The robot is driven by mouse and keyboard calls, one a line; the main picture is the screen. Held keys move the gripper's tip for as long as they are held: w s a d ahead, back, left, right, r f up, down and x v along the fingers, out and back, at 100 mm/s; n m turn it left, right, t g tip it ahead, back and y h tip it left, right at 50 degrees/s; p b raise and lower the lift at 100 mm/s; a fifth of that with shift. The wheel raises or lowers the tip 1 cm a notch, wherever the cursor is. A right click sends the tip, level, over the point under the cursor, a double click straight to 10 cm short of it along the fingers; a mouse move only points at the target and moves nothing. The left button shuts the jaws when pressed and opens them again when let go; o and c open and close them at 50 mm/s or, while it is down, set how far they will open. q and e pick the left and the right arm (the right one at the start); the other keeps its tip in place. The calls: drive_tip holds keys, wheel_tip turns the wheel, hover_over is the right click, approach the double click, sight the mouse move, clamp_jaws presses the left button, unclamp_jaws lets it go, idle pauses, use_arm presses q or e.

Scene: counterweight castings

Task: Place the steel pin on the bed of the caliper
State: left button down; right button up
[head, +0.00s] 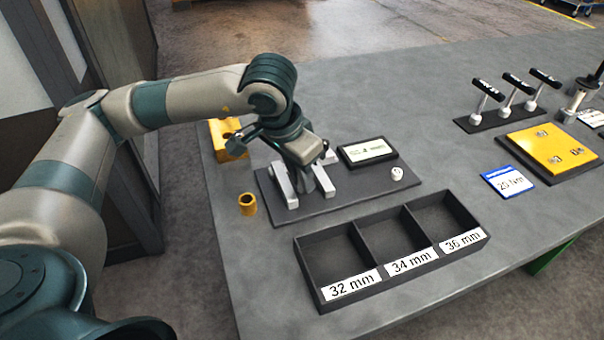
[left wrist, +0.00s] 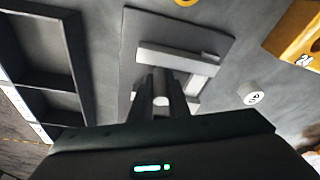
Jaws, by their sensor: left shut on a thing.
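The caliper (head: 285,184) has light-grey bars and sits on a dark base plate (head: 305,210); its bars also show in the left wrist view (left wrist: 178,56). My left gripper (head: 308,183) points down at the caliper, among its bars. In the left wrist view the left gripper (left wrist: 162,88) is shut on the steel pin (left wrist: 161,101), a small light-grey round piece between the dark fingers. In the head view the pin is hidden by the gripper. I cannot tell whether the pin touches the bed. My right gripper is not in view.
A dark tray (head: 391,251) with compartments marked 32, 34 and 36 mm stands in front, its compartments empty. A display box (head: 368,152) stands behind the caliper. A brass bushing (head: 247,204) and yellow block (head: 229,139) are left. A yellow panel (head: 553,152) is right.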

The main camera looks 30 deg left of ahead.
use_arm(q)
drive_tip(key=shift+f, duration=0.15)
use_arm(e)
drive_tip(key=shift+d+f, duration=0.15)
use_arm(q)
drive_tip(key=c, duration=1.7)
unclamp_jaws()
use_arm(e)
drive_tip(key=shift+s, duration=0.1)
